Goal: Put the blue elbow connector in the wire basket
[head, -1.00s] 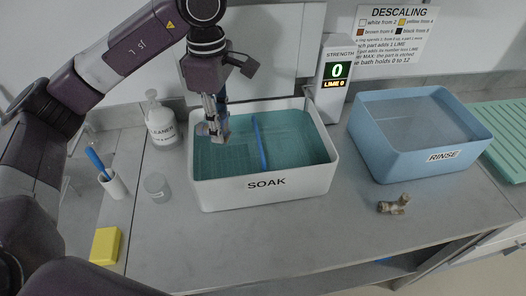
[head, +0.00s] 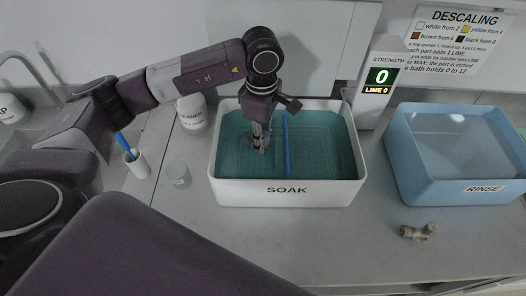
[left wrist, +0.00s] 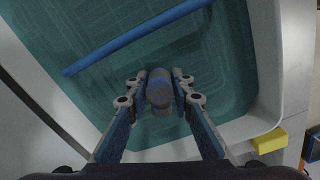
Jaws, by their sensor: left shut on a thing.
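My left gripper (head: 257,148) reaches down into the left part of the white SOAK bath (head: 287,190). Faint grid lines in the teal bath look like the wire basket (left wrist: 100,97), under and around the held part. A blue bar (head: 286,145) crosses the bath to the right of the gripper. I cannot tell whether the connector touches the basket. My right gripper is not in view.
A blue RINSE tub (head: 455,180) stands to the right, with a tan fitting (head: 418,232) on the counter before it. A strength display (head: 380,80) reads 0. A cleaner bottle (head: 192,112), a clear jar (head: 178,174) and a cup (head: 137,163) stand left.

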